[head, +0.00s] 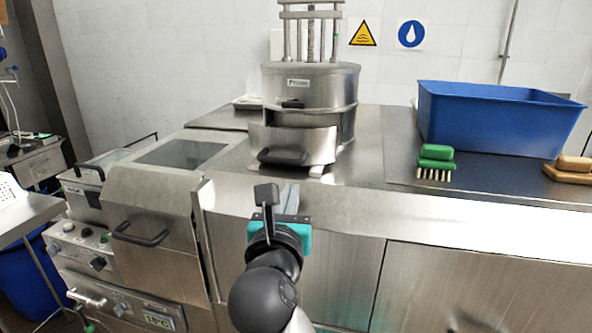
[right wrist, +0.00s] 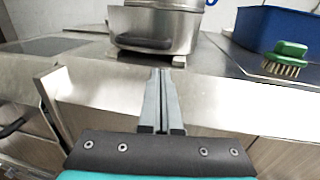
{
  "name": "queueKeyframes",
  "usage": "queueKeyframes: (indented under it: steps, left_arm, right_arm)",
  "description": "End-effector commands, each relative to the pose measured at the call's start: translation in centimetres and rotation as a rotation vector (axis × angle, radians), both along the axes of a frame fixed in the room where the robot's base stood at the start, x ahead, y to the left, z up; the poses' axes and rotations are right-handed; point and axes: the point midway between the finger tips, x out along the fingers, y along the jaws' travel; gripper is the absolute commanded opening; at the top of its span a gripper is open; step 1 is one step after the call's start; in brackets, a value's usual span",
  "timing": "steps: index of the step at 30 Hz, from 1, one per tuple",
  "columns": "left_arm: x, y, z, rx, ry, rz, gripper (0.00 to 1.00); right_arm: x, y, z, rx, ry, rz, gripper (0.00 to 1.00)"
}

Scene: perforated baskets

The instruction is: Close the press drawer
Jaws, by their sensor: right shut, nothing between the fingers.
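The press (head: 308,88) is a round steel vessel on the steel counter, with upright rods on top. Its drawer (head: 312,147) is a curved steel front with a black handle (head: 283,156), and it stands out from the press body toward me. In the right wrist view the drawer (right wrist: 178,32) and its handle (right wrist: 145,42) are ahead of the fingers. My right gripper (head: 290,198) is shut and empty in front of the counter's edge, apart from the drawer. It also shows in the right wrist view (right wrist: 160,75). My left gripper is not in view.
A blue bin (head: 495,118) and a green brush (head: 436,160) stand on the counter at right, with a wooden brush (head: 570,168) at the far right. A steel unit with a black handle (head: 140,233) is at left.

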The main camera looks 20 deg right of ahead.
Motion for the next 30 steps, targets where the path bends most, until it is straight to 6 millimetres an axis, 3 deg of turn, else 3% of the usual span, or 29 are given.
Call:
queueKeyframes:
  steps: [6, 12, 18, 30]
  left_arm:
    - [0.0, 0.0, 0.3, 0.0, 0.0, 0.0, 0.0]
    - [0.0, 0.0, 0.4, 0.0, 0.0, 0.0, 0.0]
    - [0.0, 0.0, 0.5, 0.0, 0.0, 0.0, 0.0]
    - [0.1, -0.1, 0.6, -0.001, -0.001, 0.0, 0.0]
  right_arm:
    - [4.3, -2.1, 0.1, 0.0, -0.001, -0.001, 0.0]
    - [6.8, -3.3, 0.0, 0.001, 0.0, 0.0, 0.0]
    - [8.0, -3.8, 0.0, 0.002, 0.0, 0.001, 0.0]
    - [8.2, -3.9, 0.0, 0.001, 0.0, 0.001, 0.0]
